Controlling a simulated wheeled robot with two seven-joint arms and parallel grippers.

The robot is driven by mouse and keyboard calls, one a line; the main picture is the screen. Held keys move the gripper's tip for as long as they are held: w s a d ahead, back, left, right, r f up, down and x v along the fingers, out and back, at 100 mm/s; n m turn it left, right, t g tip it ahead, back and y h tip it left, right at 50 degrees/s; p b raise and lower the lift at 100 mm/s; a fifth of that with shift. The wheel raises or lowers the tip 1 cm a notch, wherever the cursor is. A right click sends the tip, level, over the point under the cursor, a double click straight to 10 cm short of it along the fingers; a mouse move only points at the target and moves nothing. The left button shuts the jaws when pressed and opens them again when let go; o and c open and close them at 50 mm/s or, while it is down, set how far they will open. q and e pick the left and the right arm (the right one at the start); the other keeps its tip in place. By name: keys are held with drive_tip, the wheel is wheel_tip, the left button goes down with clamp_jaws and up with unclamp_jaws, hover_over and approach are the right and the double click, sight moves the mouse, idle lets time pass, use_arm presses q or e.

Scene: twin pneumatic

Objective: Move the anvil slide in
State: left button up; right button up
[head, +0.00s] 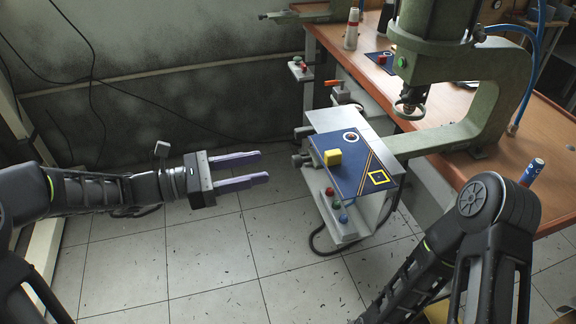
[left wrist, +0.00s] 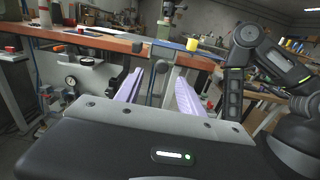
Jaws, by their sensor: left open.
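The press bench (head: 352,122) has a blue top plate (head: 350,172) with a yellow block (head: 332,157) on it and a yellow-outlined square. A dark knob (head: 298,160) sticks out of the bench's left side; I cannot tell for sure that it belongs to the anvil slide. My left gripper (head: 263,167) is open and empty, left of the knob and pointing at it, with a gap between. The yellow block (left wrist: 192,44) shows there too. My right gripper is out of view.
The green press frame (head: 490,90) stands over the bench's right side. The floor around my left gripper is clear.

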sight(293, 161)
use_arm(q)
drive_tip(key=shift+s+d, duration=0.15)
drive_tip(key=shift+d, duration=0.05)
drive_tip(key=x, duration=0.7)
drive_tip(key=shift+d, duration=0.3)
clamp_jaws()
idle(0.5)
idle(0.9)
